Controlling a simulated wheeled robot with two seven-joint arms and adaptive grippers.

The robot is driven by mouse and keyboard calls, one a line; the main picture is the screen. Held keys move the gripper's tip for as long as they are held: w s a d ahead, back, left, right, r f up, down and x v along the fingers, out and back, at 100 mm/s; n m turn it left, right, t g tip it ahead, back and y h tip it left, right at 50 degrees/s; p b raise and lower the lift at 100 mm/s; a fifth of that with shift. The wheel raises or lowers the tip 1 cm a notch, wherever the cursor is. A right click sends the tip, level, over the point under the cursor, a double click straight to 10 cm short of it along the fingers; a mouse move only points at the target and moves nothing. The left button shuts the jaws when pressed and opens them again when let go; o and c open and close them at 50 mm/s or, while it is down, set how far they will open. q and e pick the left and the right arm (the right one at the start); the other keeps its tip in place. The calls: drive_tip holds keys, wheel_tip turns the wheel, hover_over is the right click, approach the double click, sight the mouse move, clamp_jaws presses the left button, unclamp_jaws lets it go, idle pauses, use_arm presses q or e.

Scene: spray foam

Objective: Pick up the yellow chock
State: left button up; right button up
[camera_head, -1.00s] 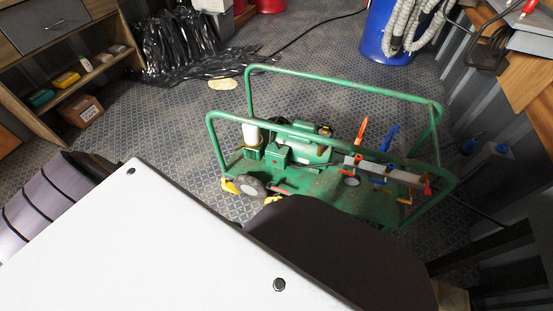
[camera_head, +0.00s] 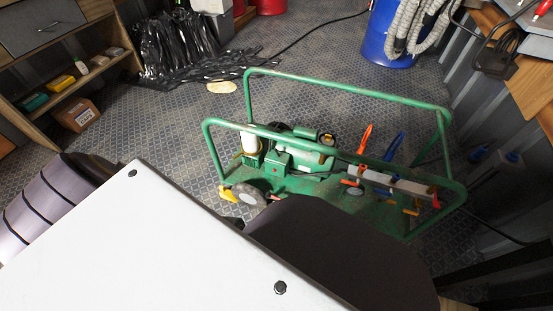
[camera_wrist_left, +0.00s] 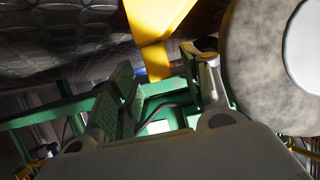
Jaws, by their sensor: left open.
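The yellow chock (camera_head: 227,193) is on the floor against the left side of the cart's wheel in the head view. In the left wrist view the yellow chock (camera_wrist_left: 157,25) is at the top centre, its narrow lower part level with the gap between my fingertips. My left gripper (camera_wrist_left: 161,64) is open, with one finger on each side of that gap. I cannot tell whether either finger touches the chock. In the head view my arm hides most of the left gripper; a dark part shows just below the chock. My right gripper is not in view.
The grey-hubbed wheel (camera_wrist_left: 268,60) is close beside the right finger; it also shows in the head view (camera_head: 250,193). The green cart frame (camera_head: 345,85) carries a motor and clamps. A blue barrel (camera_head: 385,35) and shelves (camera_head: 70,90) stand farther off.

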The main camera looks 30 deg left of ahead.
drive_tip(key=shift+s+f, duration=0.1)
drive_tip(key=shift+s, duration=0.1)
use_arm(q)
drive_tip(key=shift+c, duration=0.6)
clamp_jaws()
use_arm(e)
drive_tip(key=shift+s, duration=0.15)
use_arm(q)
drive_tip(key=shift+r, duration=0.1)
use_arm(e)
drive_tip(key=shift+w, duration=0.25)
use_arm(q)
drive_tip(key=shift+r, duration=0.15)
use_arm(e)
drive_tip(key=shift+d+r, duration=0.15)
drive_tip(key=shift+r, duration=0.2)
